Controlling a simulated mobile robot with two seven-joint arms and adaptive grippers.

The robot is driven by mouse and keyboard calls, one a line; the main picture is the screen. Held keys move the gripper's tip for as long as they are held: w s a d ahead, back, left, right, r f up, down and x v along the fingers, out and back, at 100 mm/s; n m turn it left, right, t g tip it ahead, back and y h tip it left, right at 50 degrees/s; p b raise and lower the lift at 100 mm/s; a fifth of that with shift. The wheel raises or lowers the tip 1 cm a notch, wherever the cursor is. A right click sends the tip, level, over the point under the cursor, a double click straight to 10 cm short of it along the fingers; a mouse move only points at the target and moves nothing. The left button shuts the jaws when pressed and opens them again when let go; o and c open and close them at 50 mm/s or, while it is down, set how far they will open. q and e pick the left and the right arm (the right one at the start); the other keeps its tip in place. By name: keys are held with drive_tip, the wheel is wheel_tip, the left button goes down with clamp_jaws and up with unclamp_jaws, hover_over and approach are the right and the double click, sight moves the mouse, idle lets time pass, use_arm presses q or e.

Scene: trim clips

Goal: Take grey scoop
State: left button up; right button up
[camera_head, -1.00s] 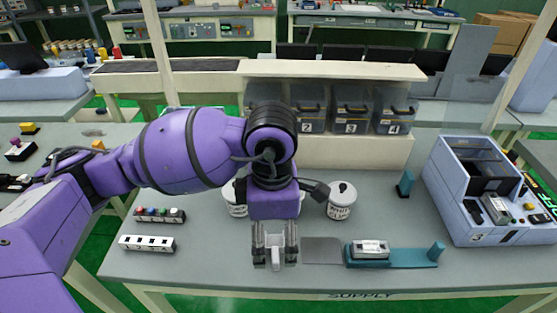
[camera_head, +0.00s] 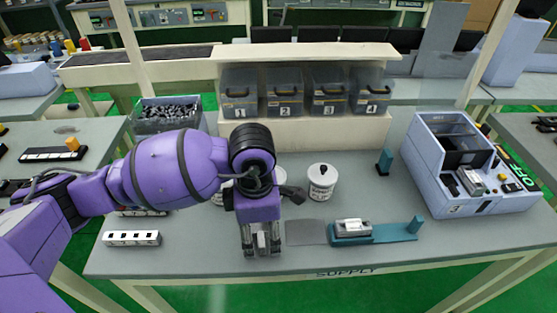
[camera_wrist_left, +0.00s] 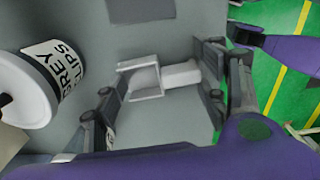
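The grey scoop (camera_wrist_left: 180,75), a light grey square-ended scoop with a stubby handle, lies on the table. In the head view the scoop (camera_head: 263,241) shows between the fingers of my left gripper (camera_head: 261,250). In the left wrist view the fingers of this gripper (camera_wrist_left: 160,80) stand wide apart on both sides of the scoop, with gaps visible. A white canister labelled grey clips (camera_wrist_left: 67,68) stands beside the left finger; in the head view it is mostly hidden behind my arm. My right gripper is not in view.
A second white canister (camera_head: 322,182) stands right of my gripper. A dark mat (camera_head: 305,232) and a teal fixture (camera_head: 390,233) lie to the right. A white strip with holes (camera_head: 131,238) lies to the left. Numbered bins (camera_head: 285,92) stand behind.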

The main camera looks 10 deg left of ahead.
use_arm(q)
clamp_jaws()
drive_tip(key=shift+r, duration=0.1)
idle(0.4)
